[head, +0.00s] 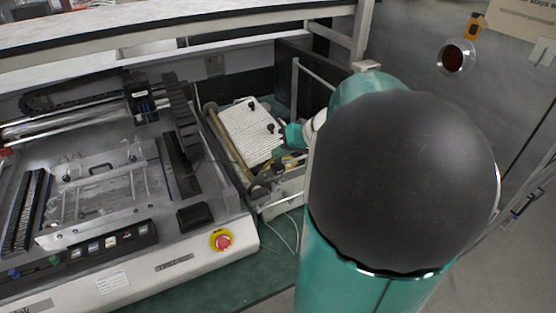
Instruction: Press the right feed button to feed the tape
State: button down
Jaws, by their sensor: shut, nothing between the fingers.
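The front panel (100,262) of the bench machine carries a row of small buttons, among them the rightmost light one (143,231). Their labels are too small to read, so I cannot tell which is the right feed button. My gripper (289,136) shows as a small teal end just left of my large arm links. It is shut and empty, over the side unit right of the machine. It is beside a white ribbed plate (250,130), well away from the front panel; I cannot tell whether it touches anything. No tape is clearly recognisable.
A red emergency stop (221,240) sits at the machine's front right corner. A metal frame (361,30) and shelf (180,22) rise behind. Thin cables (284,230) hang beside the side unit. A green bench top (262,262) is bare in front. My arm hides much of the right.

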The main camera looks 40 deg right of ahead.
jog(key=shift+r, duration=0.1)
notch_tip(320, 180, up, 6)
jog(key=shift+f, duration=0.1)
dwell(0.5)
dwell(0.7)
jog(key=s+a+f+n+g+h, duration=0.1)
jog(key=s+a, duration=0.2)
jog(key=a, duration=0.6)
jog(key=s+a+n+g+h, duration=0.1)
jog(key=s+a+n, duration=0.1)
jog(key=a, duration=0.7)
jog(key=s+a+f+n+g+h, duration=0.1)
jog(key=s+a, duration=0.3)
jog(key=a, duration=0.5)
jog(key=shift+s+a+f+n, duration=0.15)
jog(key=shift+s+f+n, duration=0.2)
jog(key=shift+n, duration=0.25)
